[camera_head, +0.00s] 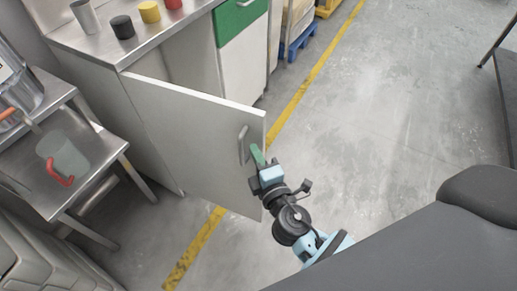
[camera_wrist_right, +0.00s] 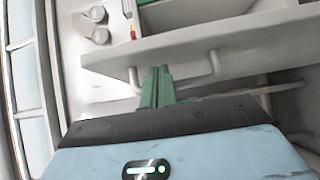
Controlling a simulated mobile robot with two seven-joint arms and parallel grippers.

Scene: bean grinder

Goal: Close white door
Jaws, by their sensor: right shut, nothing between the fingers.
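The white door (camera_head: 190,130) stands swung open, out from the front of the metal-topped cabinet. Its bar handle (camera_head: 243,144) is near the free edge. My right gripper (camera_head: 258,156) has green fingers, shut and empty, close beside the handle on the door's outer side. In the right wrist view, the fingertips (camera_wrist_right: 157,85) show near the white door (camera_wrist_right: 200,45) and its handle (camera_wrist_right: 213,65). I cannot tell whether they touch the door or the handle. My left gripper is not in view.
A drawer with a green front (camera_head: 238,18) is right of the door opening. Small cups (camera_head: 123,27) stand on the counter. The floor to the right is clear.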

